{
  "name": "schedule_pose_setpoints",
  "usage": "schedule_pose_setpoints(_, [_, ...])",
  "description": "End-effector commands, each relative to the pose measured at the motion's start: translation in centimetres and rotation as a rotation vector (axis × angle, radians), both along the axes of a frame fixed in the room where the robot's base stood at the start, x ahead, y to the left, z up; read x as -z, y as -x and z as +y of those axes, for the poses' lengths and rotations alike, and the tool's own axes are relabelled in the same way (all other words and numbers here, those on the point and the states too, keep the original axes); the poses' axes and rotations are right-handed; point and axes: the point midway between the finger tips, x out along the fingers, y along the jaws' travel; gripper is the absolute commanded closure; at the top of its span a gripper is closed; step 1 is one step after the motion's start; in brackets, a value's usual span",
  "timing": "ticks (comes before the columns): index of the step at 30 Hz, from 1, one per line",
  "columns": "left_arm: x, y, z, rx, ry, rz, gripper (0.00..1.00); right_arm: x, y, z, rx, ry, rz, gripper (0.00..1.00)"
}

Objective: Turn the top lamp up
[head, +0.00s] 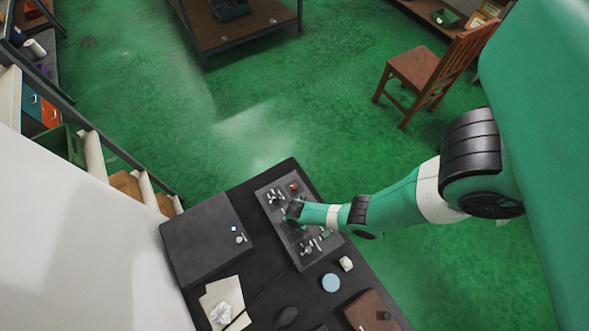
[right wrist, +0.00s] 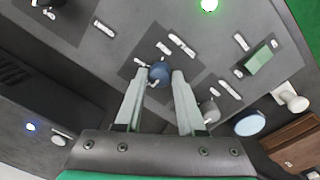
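A grey control panel (head: 301,257) lies on the dark table, with several knobs, switches and white label marks. My right gripper (head: 291,216) is low over its middle. In the right wrist view my right gripper (right wrist: 158,82) has its two fingers apart, with a round blue knob (right wrist: 158,72) between or just beyond the tips. Gaps show on both sides of the knob. A lit green lamp (right wrist: 209,5) shows at the top edge of that view. Which lamp is the top one I cannot tell. My left gripper is not in view.
A black box (head: 200,245) with a small blue light (right wrist: 31,126) stands left of the panel. A green switch (right wrist: 258,60), grey knob (right wrist: 208,110), blue disc (head: 331,282), white piece (head: 346,263) and brown box (head: 365,312) are nearby.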

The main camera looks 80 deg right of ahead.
Motion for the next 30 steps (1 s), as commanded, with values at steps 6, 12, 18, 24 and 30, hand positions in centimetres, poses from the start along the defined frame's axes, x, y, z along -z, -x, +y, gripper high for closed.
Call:
schedule_pose_setpoints(6, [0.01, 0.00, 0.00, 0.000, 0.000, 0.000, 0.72, 0.00, 0.00, 0.00, 0.000, 0.000, 0.000, 1.00])
schedule_pose_setpoints(12, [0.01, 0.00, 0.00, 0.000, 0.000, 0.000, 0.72, 0.01, 0.00, 0.00, 0.001, 0.000, 0.000, 1.00])
schedule_pose_setpoints(18, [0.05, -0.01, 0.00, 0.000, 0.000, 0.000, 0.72, 0.02, 0.00, 0.01, 0.029, 0.000, 0.000, 1.00])
schedule_pose_setpoints(24, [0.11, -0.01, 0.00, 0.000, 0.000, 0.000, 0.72, 0.03, 0.00, 0.03, 0.118, 0.000, 0.000, 1.00])
schedule_pose_setpoints(30, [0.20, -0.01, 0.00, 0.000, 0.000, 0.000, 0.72, 0.05, -0.01, 0.06, 0.270, -0.001, 0.000, 1.00])
